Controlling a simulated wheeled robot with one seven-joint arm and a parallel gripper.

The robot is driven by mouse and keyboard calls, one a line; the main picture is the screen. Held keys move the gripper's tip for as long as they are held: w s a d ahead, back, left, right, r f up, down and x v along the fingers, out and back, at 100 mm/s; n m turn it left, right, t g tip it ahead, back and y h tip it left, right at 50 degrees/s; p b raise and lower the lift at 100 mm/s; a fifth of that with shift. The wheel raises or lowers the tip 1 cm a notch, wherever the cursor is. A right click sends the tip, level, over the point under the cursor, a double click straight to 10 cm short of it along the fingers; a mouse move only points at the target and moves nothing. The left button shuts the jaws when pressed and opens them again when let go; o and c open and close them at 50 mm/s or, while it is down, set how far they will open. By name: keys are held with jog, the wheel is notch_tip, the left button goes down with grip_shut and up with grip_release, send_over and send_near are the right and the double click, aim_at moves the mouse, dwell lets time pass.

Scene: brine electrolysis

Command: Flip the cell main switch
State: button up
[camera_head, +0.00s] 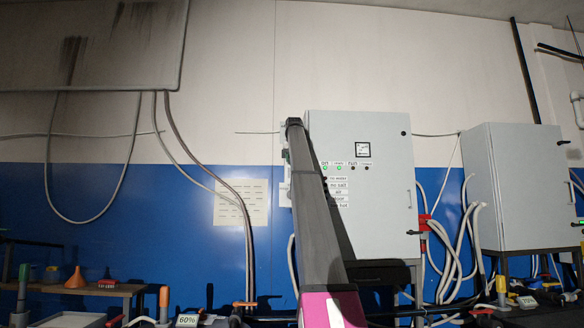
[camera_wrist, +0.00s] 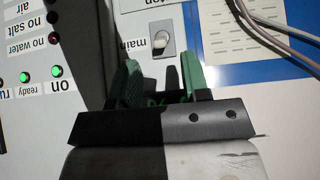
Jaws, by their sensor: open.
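In the head view, a second grey cabinet (camera_head: 530,190) with cables stands at right. A paper sheet (camera_head: 240,202) hangs on the wall. Low benches hold an orange funnel (camera_head: 75,278) and tools.

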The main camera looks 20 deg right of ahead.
jog(key=v, duration=0.4)
jog(key=shift+s+r, duration=0.2)
jog(key=shift+r, duration=0.05)
